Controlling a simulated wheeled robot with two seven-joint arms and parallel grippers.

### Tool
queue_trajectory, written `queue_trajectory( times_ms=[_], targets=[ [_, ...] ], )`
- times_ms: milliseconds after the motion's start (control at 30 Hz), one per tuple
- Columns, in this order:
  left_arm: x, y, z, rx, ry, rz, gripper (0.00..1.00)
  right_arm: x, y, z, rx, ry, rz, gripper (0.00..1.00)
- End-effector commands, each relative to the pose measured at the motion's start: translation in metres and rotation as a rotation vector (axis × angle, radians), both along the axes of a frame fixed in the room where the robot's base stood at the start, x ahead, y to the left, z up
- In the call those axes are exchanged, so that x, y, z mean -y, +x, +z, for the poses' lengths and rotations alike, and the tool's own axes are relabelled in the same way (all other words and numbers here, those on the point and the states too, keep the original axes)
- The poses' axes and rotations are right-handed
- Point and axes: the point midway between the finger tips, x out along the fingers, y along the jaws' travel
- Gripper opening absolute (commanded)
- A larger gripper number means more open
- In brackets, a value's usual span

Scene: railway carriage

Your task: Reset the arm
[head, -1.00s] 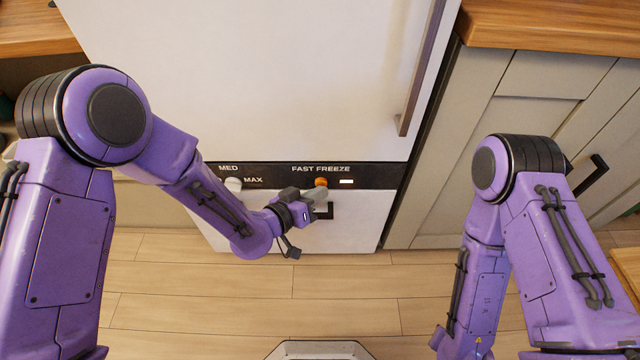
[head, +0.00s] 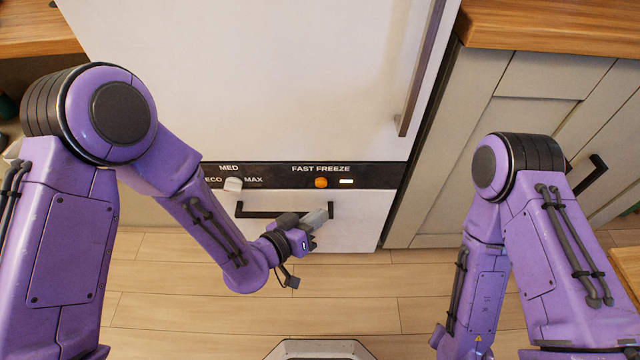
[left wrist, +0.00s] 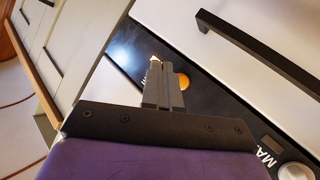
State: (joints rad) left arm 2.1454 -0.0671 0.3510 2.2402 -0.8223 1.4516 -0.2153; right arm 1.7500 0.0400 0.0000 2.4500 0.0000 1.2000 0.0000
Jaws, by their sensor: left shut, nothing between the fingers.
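My left gripper (head: 323,214) is shut and empty in front of the fridge's lower drawer front, just below the black control strip. Its closed grey fingers also show in the left wrist view (left wrist: 164,82), with part of the orange button (left wrist: 184,81) visible beside them. In the head view the orange fast freeze button (head: 320,183) is uncovered, and the fingertips are apart from it. A small light (head: 346,182) beside the button shows white. My right arm hangs at the right; its gripper is not in view.
The white fridge (head: 270,80) fills the middle, with a long vertical handle (head: 420,70). A white knob (head: 233,184) sits on the strip. A black drawer handle (head: 255,210) lies behind my left gripper. Cabinets (head: 535,75) stand at the right. The wooden floor (head: 350,290) is clear.

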Motion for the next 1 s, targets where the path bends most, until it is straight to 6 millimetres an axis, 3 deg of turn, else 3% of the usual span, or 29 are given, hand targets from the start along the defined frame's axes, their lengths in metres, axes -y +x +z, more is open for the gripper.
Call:
queue_trajectory(
  times_ms=[400, 467, 567, 700, 833, 1000],
  targets=[
    [0.0, 0.0, -0.002, -0.016, -0.004, 0.006, 0.0, 0.0, 0.0, 0.0, 0.0, 0.0, 0.0, 0.0],
    [-0.01, 0.001, -0.01, -0.062, 0.008, 0.057, 0.0, 0.0, 0.0, 0.0, 0.0, 0.0, 0.0, 0.0],
    [-0.061, -0.006, -0.046, -0.212, 0.077, 0.242, 0.0, 0.0, 0.0, 0.0, 0.0, 0.0, 0.0, 0.0],
    [-0.152, -0.054, -0.11, -0.467, 0.209, 0.541, 0.0, 0.0, 0.0, 0.0, 0.0, 0.0, 0.0, 0.0],
    [-0.214, -0.109, -0.145, -0.634, 0.318, 0.741, 0.0, 0.0, 0.0, 0.0, 0.0, 0.0, 0.0, 0.0],
    [-0.273, -0.18, -0.167, -0.791, 0.456, 0.917, 0.0, 0.0, 0.0, 0.0, 0.0, 0.0, 0.0, 0.0]
  ],
)
